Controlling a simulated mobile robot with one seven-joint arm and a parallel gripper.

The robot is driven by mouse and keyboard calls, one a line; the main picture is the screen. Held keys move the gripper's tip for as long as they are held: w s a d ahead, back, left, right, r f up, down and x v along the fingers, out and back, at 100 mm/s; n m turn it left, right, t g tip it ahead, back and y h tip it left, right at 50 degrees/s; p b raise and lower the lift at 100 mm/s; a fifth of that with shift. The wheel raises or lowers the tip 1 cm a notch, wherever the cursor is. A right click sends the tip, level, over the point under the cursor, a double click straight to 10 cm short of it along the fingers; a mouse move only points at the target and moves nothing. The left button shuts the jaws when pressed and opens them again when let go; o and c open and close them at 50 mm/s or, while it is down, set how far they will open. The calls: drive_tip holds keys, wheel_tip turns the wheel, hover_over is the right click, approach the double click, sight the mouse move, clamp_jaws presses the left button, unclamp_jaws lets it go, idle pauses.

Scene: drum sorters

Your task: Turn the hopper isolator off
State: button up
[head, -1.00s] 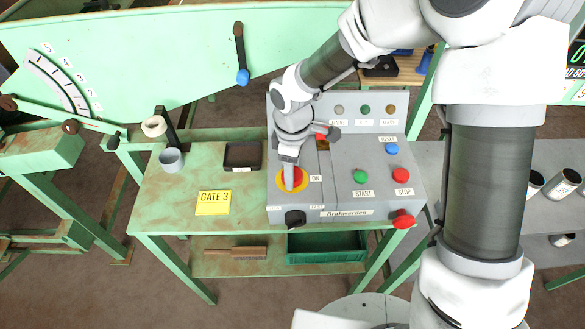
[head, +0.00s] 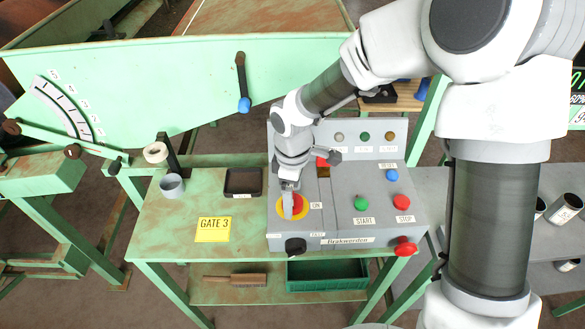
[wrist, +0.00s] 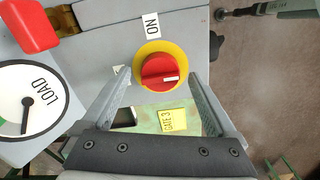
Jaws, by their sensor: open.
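The isolator is a red rotary knob (wrist: 158,69) on a yellow disc (wrist: 178,52), on the left part of the grey control box (head: 340,226). In the wrist view its white mark points right, away from the ON label (wrist: 152,26), which is above the disc. A small label (wrist: 120,73) left of the disc is partly hidden by a finger. In the head view the knob (head: 298,204) is partly covered by my gripper (head: 288,208). My gripper (wrist: 160,80) is open, with one finger on each side of the knob; I cannot tell whether they touch it.
The box also carries a green START button (head: 361,203), a red STOP button (head: 401,202), a blue button (head: 392,175) and a black knob (head: 295,246). A LOAD gauge (wrist: 30,100) and a red block (wrist: 28,25) lie close left in the wrist view. A dark tray (head: 243,182) stands beside the box.

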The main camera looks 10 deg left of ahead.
wheel_tip(320, 180, up, 16)
drive_tip(key=shift+r, duration=0.2)
idle(0.4)
drive_tip(key=s+d+r+m+t, duration=0.2)
drive_tip(key=d+r+m, duration=0.2)
drive_tip(key=d+m, duration=0.3)
drive_tip(key=s+d+r+m+t, duration=0.2)
drive_tip(key=d+r+m, duration=0.2)
drive_tip(key=d, duration=0.5)
drive_tip(key=s+d+f+m+t, duration=0.1)
drive_tip(key=s+d+m, duration=0.5)
drive_tip(key=s, duration=0.4)
drive_tip(key=shift+d+m+t, duration=0.3)
drive_tip(key=shift+d, duration=0.45)
